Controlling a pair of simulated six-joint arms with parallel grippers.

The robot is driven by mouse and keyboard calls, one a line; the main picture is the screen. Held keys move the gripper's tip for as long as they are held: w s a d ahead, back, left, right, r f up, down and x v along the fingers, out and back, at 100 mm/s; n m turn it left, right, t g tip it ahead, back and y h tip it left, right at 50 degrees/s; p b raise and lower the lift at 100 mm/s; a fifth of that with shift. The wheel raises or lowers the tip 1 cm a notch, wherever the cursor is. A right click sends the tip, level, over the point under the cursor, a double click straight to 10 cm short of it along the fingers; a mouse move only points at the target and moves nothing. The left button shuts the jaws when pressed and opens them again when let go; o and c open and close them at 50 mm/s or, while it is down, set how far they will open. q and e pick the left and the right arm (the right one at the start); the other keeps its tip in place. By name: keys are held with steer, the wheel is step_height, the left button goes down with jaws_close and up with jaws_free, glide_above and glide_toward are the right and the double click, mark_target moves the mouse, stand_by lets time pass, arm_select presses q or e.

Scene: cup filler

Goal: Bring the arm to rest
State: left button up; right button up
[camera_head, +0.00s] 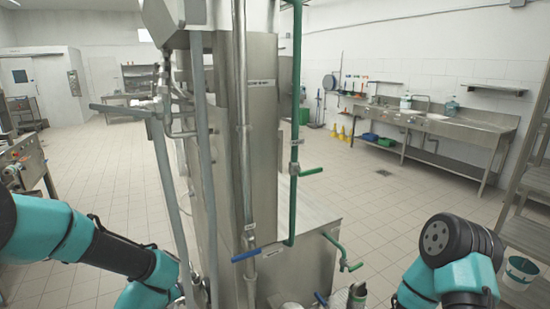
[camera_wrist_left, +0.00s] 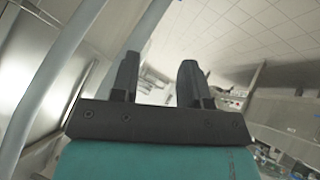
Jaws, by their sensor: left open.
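My left arm comes in from the left in the head view, teal and black, and runs down to the bottom edge beside the steel machine (camera_head: 262,150). Its gripper is outside that view. In the left wrist view my left gripper (camera_wrist_left: 158,82) has its two black fingers apart, with nothing between them but the blurred room behind. Grey pipes pass close by on the left of that view. My right arm shows at the lower right of the head view as teal and black links. Its gripper is not visible.
Grey vertical pipes (camera_head: 203,150) and a green pipe (camera_head: 295,120) with a green handle (camera_head: 311,172) and a blue handle (camera_head: 246,255) stand in front. A steel sink counter (camera_head: 440,122) lines the right wall. A white bucket (camera_head: 520,272) sits lower right. Tiled floor is open on both sides.

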arm_select(q)
steer(key=s+d+f+m+g+h, duration=0.2)
steer(key=s+d+f+g, duration=0.1)
steer(key=s+f, duration=0.6)
steer(key=s+d+f+m+g+h, duration=0.2)
steer(key=s+f+g, duration=0.3)
steer(key=f, duration=1.2)
steer(key=s+d+m, duration=0.1)
steer(key=s, duration=0.3)
steer(key=shift+d+f, duration=0.15)
steer(key=shift+d, duration=0.25)
